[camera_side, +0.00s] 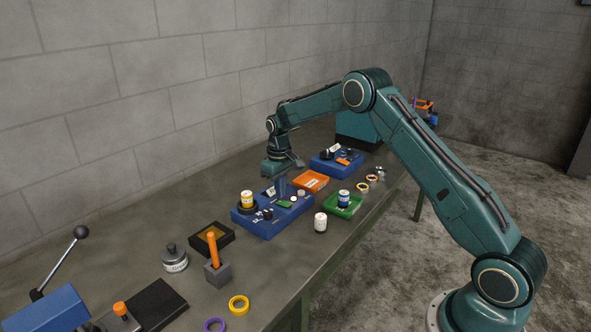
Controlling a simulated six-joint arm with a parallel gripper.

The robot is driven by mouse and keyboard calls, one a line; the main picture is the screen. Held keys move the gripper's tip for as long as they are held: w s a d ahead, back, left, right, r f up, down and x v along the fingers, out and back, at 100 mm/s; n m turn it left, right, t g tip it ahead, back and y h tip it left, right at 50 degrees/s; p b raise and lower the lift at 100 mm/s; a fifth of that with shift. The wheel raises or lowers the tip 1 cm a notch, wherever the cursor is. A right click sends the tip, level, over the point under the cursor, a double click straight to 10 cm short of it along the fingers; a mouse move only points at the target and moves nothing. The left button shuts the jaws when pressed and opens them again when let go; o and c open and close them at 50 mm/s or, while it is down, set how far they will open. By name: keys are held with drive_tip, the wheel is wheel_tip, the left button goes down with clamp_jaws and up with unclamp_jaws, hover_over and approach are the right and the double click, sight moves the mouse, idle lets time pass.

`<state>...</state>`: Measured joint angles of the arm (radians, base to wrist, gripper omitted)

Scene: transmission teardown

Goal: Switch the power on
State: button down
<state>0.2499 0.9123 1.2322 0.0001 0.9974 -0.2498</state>
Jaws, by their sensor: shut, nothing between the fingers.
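A blue box (262,228) with several small controls and parts on top stands on the bench at mid-picture. A small green part (285,204), which may be a switch, sits on its top. A second blue box (322,167) with dark knobs and an orange part stands farther back. Which one carries the power switch is too small to tell. My gripper (281,188) points down just above the back of the nearer blue box, its fingers shut and empty. It hides part of the box's rear; whether it touches the box I cannot tell.
An orange tray (311,181) and a green tray (354,208) lie right of the box. A white jar (320,222) stands at the front.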

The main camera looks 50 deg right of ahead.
drive_tip(key=shift+r, duration=2.8)
drive_tip(key=shift+r, duration=0.1)
wheel_tip(320, 180, up, 12)
drive_tip(key=t, duration=0.2)
hover_over(281, 202)
drive_tip(key=s+a, duration=0.5)
drive_tip(key=s, duration=0.2)
drive_tip(key=s+a+r, duration=0.4)
drive_tip(key=s+r, duration=0.3)
drive_tip(key=s, duration=0.3)
drive_tip(key=s+a+f+t, duration=0.1)
drive_tip(key=s+a, duration=0.1)
drive_tip(key=s, duration=0.9)
drive_tip(key=s+a+f+t, duration=0.1)
drive_tip(key=s+a+t, duration=0.1)
drive_tip(key=s, duration=0.8)
drive_tip(key=shift+s+a+t, duration=0.3)
drive_tip(key=shift+s+a, duration=0.1)
drive_tip(key=shift+a, duration=0.3)
